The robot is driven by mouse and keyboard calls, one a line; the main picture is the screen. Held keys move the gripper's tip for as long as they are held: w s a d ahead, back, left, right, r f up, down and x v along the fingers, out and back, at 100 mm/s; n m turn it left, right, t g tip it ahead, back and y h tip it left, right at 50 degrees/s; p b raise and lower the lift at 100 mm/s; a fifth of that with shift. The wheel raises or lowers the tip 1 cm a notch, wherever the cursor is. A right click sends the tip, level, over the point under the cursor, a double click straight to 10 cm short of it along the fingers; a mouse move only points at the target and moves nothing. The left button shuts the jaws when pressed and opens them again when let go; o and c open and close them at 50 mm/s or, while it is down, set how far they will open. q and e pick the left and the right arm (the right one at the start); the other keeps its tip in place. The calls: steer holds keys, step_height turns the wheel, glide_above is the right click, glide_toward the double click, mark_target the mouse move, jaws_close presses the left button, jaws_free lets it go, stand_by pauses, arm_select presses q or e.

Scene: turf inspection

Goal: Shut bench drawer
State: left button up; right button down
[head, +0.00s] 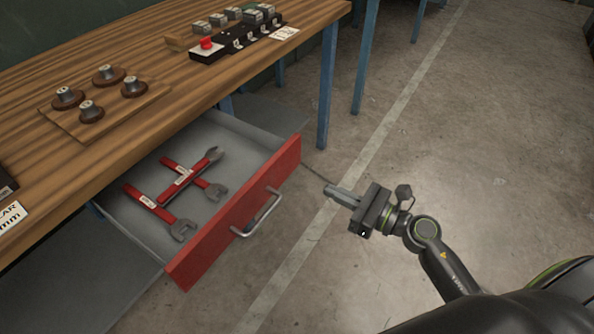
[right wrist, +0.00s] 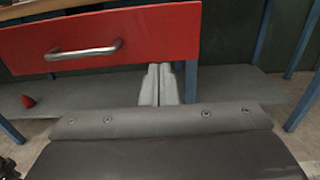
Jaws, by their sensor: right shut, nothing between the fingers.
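The bench drawer (head: 235,215) is pulled out from under the wooden bench (head: 190,60). It has a red front with a silver handle (head: 258,214), and several red-handled wrenches (head: 178,178) lie inside. My right gripper (head: 328,189) is shut and empty, to the right of the drawer front and apart from the handle in the head view. In the right wrist view the red drawer front (right wrist: 150,30) fills the upper left, and its handle (right wrist: 83,50) is left of my shut fingers (right wrist: 160,85). My left gripper is not in view.
A board with several knobbed pieces (head: 105,95) and a black box with a red button (head: 207,45) stand on the bench. A grey lower shelf (right wrist: 225,85) and blue legs (head: 327,85) are beneath. The concrete floor right of the drawer is open. A small red object (right wrist: 28,101) lies on the shelf.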

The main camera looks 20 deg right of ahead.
mark_target(285, 169)
steer(key=p+x, duration=0.1)
steer(key=x, duration=0.8)
steer(key=shift+p, duration=0.3)
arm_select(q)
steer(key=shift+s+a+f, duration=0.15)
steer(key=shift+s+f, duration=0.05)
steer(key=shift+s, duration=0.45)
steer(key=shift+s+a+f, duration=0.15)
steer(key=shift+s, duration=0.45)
arm_select(e)
steer(key=shift+w+a, duration=0.45)
steer(key=shift+w, duration=0.1)
